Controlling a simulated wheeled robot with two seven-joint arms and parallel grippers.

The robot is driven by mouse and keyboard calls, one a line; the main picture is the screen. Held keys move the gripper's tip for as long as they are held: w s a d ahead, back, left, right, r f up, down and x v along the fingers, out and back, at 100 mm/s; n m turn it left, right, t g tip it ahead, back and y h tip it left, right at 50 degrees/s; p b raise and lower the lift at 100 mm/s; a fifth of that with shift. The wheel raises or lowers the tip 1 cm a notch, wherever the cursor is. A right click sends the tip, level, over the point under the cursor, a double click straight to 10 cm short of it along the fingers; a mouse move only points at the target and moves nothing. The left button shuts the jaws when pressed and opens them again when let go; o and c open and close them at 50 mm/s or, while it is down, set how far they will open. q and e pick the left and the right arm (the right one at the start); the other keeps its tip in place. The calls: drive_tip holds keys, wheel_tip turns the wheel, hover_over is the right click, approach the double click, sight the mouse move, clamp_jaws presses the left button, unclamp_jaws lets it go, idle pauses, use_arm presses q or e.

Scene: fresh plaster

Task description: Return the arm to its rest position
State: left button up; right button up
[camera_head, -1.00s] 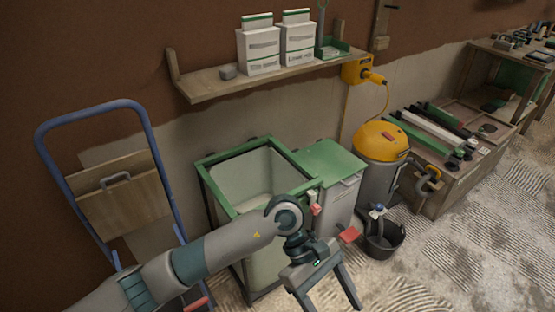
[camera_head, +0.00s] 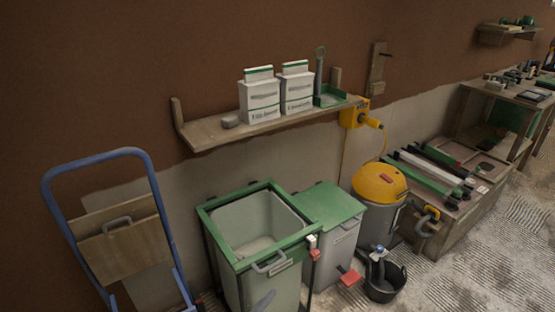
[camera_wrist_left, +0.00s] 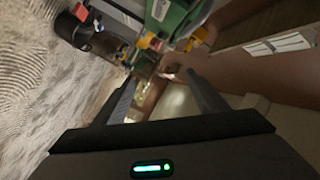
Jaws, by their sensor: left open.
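My left gripper (camera_wrist_left: 160,78) shows in the left wrist view with its two dark fingers spread apart. No object is visible between them. In the head view the left gripper is out of sight. My right gripper is in neither view.
A green-rimmed open bin (camera_head: 212,208), a green-lidded bin (camera_head: 330,203), a yellow-topped vacuum (camera_head: 380,184) and a black bucket (camera_head: 384,292) stand along the wall. A blue hand truck (camera_head: 158,205) is at left. A shelf (camera_head: 200,136) hangs above. Ribbed floor (camera_head: 470,260) lies clear at right.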

use_arm(q)
drive_tip(key=s+a+f+n+g+y, duration=0.25)
drive_tip(key=s+a+f+n, duration=0.3)
drive_tip(key=f, duration=0.35)
drive_tip(key=s+a+f+n+g+y, duration=0.1)
drive_tip(key=s+a+f+n+y, duration=0.4)
drive_tip(key=f, duration=0.4)
drive_tip(key=s+a+f+n+g, duration=0.1)
drive_tip(key=s+a+f+g, duration=0.1)
drive_tip(key=s+f, duration=0.2)
drive_tip(key=s+a+f+n+g+p, duration=0.1)
drive_tip(key=s+a+f+n+g, duration=0.1)
drive_tip(key=s, duration=0.6)
drive_tip(key=s+a+f+n+g, duration=0.1)
drive_tip(key=s+a+f+g, duration=0.1)
drive_tip(key=s+a+f, duration=0.2)
wheel_tip(320, 180, down, 2)
drive_tip(key=s+y, duration=0.1)
drive_tip(key=s, duration=0.2)
drive_tip(key=shift+a, duration=0.25)
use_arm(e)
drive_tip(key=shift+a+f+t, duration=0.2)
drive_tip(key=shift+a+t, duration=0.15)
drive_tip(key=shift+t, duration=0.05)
use_arm(q)
drive_tip(key=shift+w+d+f, duration=0.1)
drive_tip(key=shift+w, duration=0.05)
